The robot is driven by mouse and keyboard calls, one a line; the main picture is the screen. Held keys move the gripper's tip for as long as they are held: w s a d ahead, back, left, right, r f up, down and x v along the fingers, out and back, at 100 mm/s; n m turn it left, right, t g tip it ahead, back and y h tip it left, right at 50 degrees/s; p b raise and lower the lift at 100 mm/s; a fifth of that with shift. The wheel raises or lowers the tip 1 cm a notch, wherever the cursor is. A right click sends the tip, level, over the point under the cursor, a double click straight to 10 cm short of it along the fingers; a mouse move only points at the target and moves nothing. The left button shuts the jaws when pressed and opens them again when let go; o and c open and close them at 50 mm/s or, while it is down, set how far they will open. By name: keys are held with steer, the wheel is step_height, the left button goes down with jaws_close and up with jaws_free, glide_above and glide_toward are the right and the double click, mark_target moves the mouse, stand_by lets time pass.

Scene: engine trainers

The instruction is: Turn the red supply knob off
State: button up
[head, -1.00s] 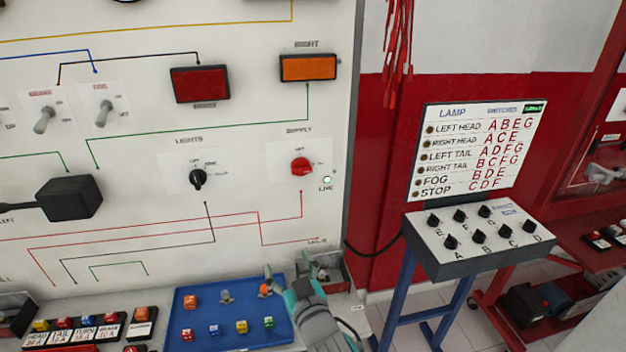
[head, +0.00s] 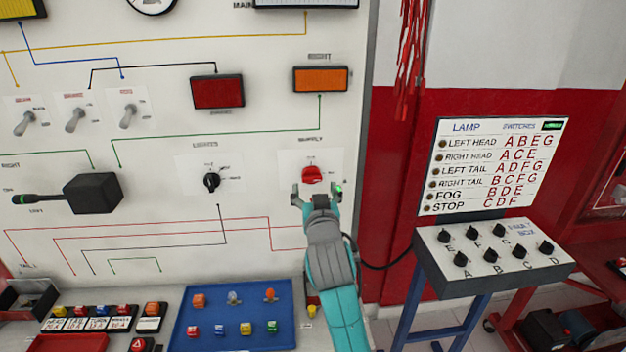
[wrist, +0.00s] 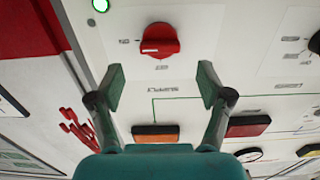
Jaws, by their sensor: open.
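The red supply knob (head: 312,174) is on the white panel, on a pale plate under the word SUPPLY. In the wrist view the red knob (wrist: 159,40) shows whole, beyond and between the fingertips, with nothing touching it. My gripper (head: 317,190) is open and empty, just below the knob in the head view. In the wrist view its two fingers (wrist: 161,80) are spread wide, one on each side of the knob's line. The live lamp (wrist: 100,5) beside the knob glows green.
The black lights knob (head: 211,182) is to the left on the panel. A blue tray (head: 232,334) with several small coloured parts lies below. A fault box (head: 490,262) on a blue stand is at the right. The panel around the knob is flat.

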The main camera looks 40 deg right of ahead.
mark_target(312, 179)
steer(key=shift+x, duration=2.75)
steer(key=c, duration=1.2)
